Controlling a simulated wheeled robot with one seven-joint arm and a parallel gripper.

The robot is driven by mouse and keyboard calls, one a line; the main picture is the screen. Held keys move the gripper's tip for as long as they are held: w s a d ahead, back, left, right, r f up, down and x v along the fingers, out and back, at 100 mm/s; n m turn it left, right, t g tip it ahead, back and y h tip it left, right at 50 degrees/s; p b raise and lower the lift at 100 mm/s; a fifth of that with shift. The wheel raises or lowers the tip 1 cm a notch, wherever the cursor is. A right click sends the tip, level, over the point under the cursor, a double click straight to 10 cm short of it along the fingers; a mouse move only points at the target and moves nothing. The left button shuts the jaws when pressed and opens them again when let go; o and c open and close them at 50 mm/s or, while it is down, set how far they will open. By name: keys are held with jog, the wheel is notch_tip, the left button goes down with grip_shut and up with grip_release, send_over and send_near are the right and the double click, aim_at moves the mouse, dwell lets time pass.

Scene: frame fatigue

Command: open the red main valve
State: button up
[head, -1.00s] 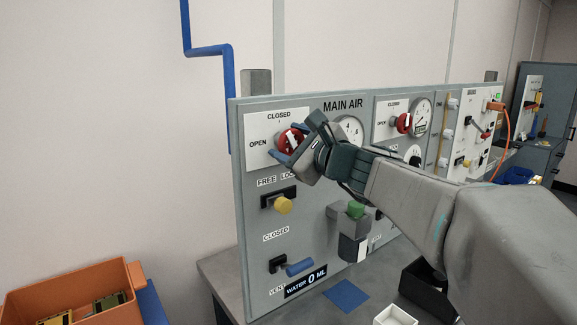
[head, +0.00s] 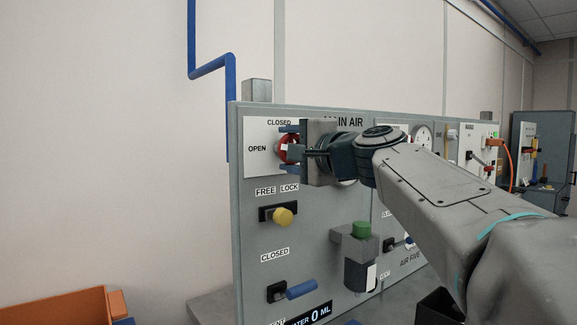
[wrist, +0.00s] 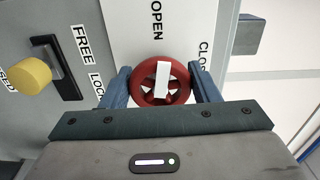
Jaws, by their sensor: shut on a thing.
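The red main valve (head: 283,155) is a round red knob on the white plate under MAIN AIR, with CLOSED above it and OPEN to its left. It also shows in the wrist view (wrist: 147,93), where its white pointer bar (wrist: 163,78) points up toward the OPEN label (wrist: 157,20). My gripper (head: 288,145) is at the knob, its blue fingers above and below it. In the wrist view my gripper (wrist: 162,86) has one finger on each side of the knob, shut on it. The gripper partly covers the knob in the head view.
Below the valve are a yellow knob (head: 283,216) labelled FREE and LOCK, and a blue lever (head: 301,289). A green-topped unit (head: 361,258) juts from the panel under my arm. An orange bin (head: 60,308) stands at lower left. The wall side at left is clear.

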jog(key=shift+f+n+b, duration=0.15)
jog(key=shift+n+b, duration=0.6)
jog(key=shift+n, duration=0.15)
jog(key=o, duration=1)
jog(key=v, duration=1.3)
jog(key=shift+s+d+b, duration=0.25)
jog(key=shift+s+b, duration=0.1)
